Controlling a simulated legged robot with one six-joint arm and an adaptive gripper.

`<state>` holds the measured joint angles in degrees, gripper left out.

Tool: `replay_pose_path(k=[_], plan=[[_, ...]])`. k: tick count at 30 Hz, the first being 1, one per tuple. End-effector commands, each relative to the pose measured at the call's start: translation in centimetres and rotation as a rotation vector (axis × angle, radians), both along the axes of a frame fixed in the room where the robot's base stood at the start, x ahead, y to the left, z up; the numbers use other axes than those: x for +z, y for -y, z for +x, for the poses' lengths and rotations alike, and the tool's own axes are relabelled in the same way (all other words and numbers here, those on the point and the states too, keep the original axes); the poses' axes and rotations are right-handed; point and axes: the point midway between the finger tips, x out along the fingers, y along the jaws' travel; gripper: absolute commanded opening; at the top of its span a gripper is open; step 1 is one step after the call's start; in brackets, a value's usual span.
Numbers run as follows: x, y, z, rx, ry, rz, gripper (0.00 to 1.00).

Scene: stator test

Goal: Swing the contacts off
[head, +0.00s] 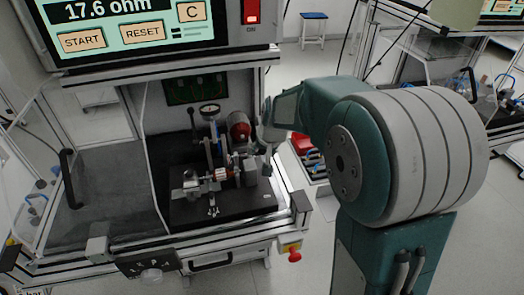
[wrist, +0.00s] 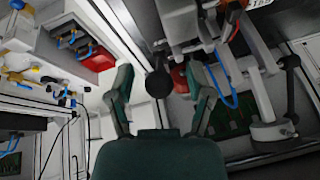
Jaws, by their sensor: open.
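The test fixture stands on a black plate (head: 223,208) inside the bench's cell. I cannot tell the contacts apart in the head view. My gripper (head: 267,150) is at the fixture's right side. In the wrist view my gripper (wrist: 160,76) is open, its two fingers apart. A black ball knob (wrist: 158,84) shows between them; I cannot tell whether they touch it. A second black handle (wrist: 291,63) shows at the right.
A screen (head: 125,25) above the cell reads 17.6 ohm, with START and RESET buttons. A red switch (head: 252,12) is beside it. A clear door (head: 50,160) stands at the left. A red bin (head: 302,143) lies right of the cell. The bench's metal frame (head: 290,222) borders the front.

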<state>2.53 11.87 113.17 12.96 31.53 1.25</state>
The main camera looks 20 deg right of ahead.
Motion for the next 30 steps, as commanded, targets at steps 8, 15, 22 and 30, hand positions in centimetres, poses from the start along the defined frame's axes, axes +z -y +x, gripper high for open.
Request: replay_pose_path(k=[8,15,22,30], plan=[[0.0,0.0,0.0,0.000,0.000,0.000,0.18],[0.0,0.0,0.0,0.000,0.000,0.000,0.00],[0.2,0.0,0.2,-0.001,-0.028,0.001,0.00],[0.9,0.0,1.2,0.000,-0.169,-0.001,0.00]])
